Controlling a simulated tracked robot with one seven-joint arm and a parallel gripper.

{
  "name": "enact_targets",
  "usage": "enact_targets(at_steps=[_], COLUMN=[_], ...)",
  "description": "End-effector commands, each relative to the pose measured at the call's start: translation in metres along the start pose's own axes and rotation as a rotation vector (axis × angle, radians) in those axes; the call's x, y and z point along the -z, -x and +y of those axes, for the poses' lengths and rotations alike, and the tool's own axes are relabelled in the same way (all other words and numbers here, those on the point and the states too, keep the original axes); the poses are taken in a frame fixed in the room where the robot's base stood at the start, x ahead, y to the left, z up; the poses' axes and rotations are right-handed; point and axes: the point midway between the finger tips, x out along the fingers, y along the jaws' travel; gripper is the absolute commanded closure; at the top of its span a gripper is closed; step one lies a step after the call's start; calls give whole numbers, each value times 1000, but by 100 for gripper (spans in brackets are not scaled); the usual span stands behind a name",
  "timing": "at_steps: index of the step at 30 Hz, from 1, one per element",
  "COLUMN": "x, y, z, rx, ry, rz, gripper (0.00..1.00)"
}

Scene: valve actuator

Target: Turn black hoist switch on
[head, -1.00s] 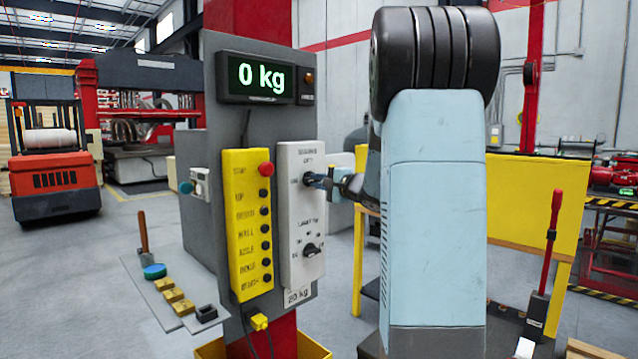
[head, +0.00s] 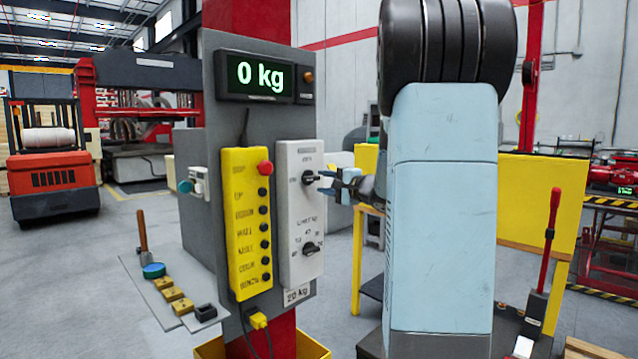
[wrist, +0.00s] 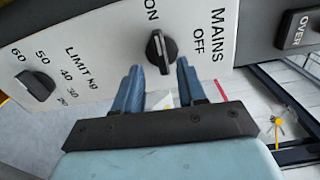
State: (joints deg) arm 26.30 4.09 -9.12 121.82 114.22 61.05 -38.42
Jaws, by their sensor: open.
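The black hoist switch (head: 309,178) is the upper knob on the light grey control box (head: 301,262). In the wrist view the switch (wrist: 160,52) sits under the MAINS label, between ON and OFF markings. Its grip bar and pale mark point towards ON. My gripper (wrist: 159,66) has its blue fingers apart, one to each side of the switch in the picture, with nothing held. In the head view my gripper (head: 326,183) is just right of the switch, with a small gap visible.
A second black knob (head: 310,250), for the kg limit, sits lower on the box. A yellow pendant with several buttons (head: 247,222) hangs to the left. The display (head: 258,77) above reads 0 kg. A shelf with small parts (head: 160,290) juts out lower left.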

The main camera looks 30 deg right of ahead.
Motion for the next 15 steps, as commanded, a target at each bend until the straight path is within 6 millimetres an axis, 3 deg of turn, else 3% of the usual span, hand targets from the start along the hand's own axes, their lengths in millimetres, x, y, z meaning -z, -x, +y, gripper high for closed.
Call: enact_targets(at_steps=[9, 15], x=[0, 0], y=[64, 90], z=[0, 1], rx=[0, -1], ry=[0, 0], rz=[1, 0], gripper=[60, 60])
